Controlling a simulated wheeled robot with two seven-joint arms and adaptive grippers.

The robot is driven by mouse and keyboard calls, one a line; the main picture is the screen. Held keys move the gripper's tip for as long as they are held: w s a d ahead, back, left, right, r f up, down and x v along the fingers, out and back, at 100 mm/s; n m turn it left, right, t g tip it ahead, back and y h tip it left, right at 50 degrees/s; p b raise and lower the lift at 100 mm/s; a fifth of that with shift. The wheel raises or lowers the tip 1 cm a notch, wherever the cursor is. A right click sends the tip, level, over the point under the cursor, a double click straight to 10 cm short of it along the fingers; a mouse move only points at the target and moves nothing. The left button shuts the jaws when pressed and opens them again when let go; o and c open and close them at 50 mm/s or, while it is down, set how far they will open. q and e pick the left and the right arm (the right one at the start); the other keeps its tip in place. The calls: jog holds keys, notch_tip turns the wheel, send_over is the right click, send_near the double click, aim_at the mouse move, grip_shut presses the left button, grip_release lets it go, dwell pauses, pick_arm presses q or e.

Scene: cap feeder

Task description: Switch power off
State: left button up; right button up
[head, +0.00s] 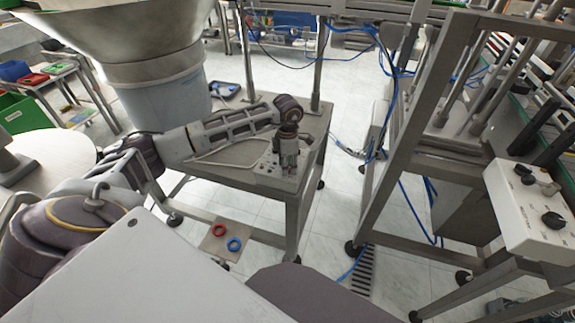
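My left arm reaches in from the left over a small metal table (225,165). Its gripper (287,165) points down at a small grey control box (268,182) near the table's right front edge. The gripper covers much of the box. I cannot tell whether the fingers touch it, or whether they are open or shut. A power switch cannot be made out on the box at this size. My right gripper is not in view.
The large feeder bowl (160,95) hangs over the table at the upper left. A small plate (213,252) with a red ring (220,229) and a blue ring (234,244) is in front. A white panel with black knobs (520,215) is at the right, on a metal frame.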

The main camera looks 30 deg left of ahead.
pick_arm(q)
jog(key=shift+o, duration=0.4)
notch_tip(320, 180, up, 12)
dwell(0.7)
jog(key=shift+s+f, duration=0.1)
dwell(0.6)
